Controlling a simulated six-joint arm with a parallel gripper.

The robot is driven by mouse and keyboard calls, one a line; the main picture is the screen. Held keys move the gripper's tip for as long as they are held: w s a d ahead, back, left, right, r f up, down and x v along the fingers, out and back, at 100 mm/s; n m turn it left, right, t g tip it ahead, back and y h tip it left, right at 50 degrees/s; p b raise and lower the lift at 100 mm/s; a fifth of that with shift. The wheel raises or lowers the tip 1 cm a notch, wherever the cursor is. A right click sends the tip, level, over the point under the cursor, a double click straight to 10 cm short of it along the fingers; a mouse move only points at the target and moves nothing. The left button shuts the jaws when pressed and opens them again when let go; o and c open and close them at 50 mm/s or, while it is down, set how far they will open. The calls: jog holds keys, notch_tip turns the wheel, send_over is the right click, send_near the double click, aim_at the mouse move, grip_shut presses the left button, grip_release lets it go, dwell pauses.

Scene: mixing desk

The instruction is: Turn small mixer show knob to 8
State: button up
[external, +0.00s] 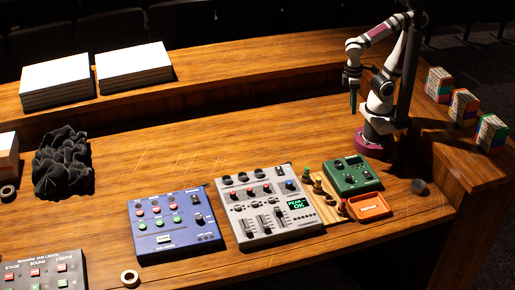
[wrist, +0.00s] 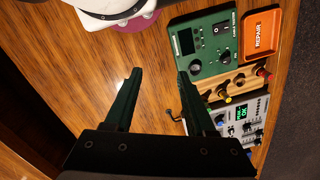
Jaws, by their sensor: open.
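A grey mixer (external: 263,207) with knobs, faders and a lit green display reading "PEAK OK" sits at the front middle of the desk. Its edge also shows in the wrist view (wrist: 243,122), at the right. The knob labels are too small to read, so I cannot tell which is the show knob. A blue panel (external: 174,223) with red and green buttons and a black knob sits left of the mixer. My gripper (external: 353,104) points down above the desk behind the mixer, well apart from it. In the wrist view my gripper (wrist: 158,75) is open and empty.
A green box (external: 351,175) with dark knobs, an orange "REPAIR" tray (external: 368,206) and a wooden strip (external: 325,205) with loose knobs stand right of the mixer. A dark pole (external: 409,75) rises near my arm. The desk behind the mixer is clear.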

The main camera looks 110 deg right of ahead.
jog(key=w+d+n+h, duration=0.6)
jog(key=w+n, duration=0.4)
jog(key=w, duration=0.1)
jog(key=n+t, duration=1.3)
jog(key=n, duration=1.4)
send_over(233, 193)
jog(key=s+a, duration=0.5)
jog(key=s, duration=1)
jog(key=shift+y, duration=0.3)
jog(key=f, duration=1.2)
jog(key=shift+w+a+f, duration=0.15)
jog(key=shift+w, duration=0.05)
jog(key=x, duration=1.4)
jog(key=shift+w, duration=0.3)
jog(key=shift+w+d, duration=0.25)
jog(key=shift+w, duration=0.1)
grip_shut()
